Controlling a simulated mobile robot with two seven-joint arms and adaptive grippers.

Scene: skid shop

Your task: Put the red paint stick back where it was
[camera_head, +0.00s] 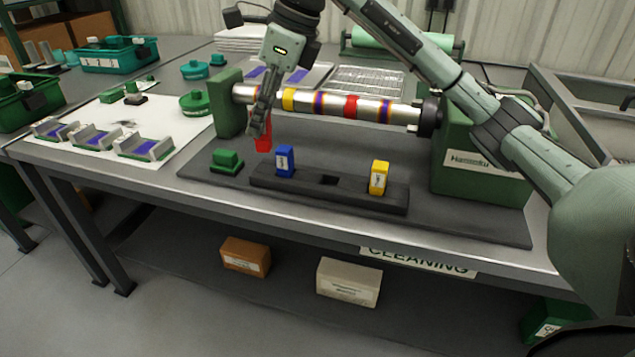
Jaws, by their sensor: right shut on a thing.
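My right gripper (260,128) comes down in front of the left part of the shaft and is shut on the red paint stick (265,142). The red stick points downward, above the bench, behind and left of the blue stick; its upper part is hidden by the fingers. A dark rack (300,188) lies along the front. The blue paint stick (285,161) stands near its left end and the yellow paint stick (379,178) near its right end. The slot between them (329,180) is empty. My left gripper is not in view.
The metal shaft (387,112) with yellow, red and purple bands lies between green end blocks behind the rack. A small green block (227,161) sits left of the rack. Grey holders (145,148) stand on a white sheet at left. My right arm spans the upper right.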

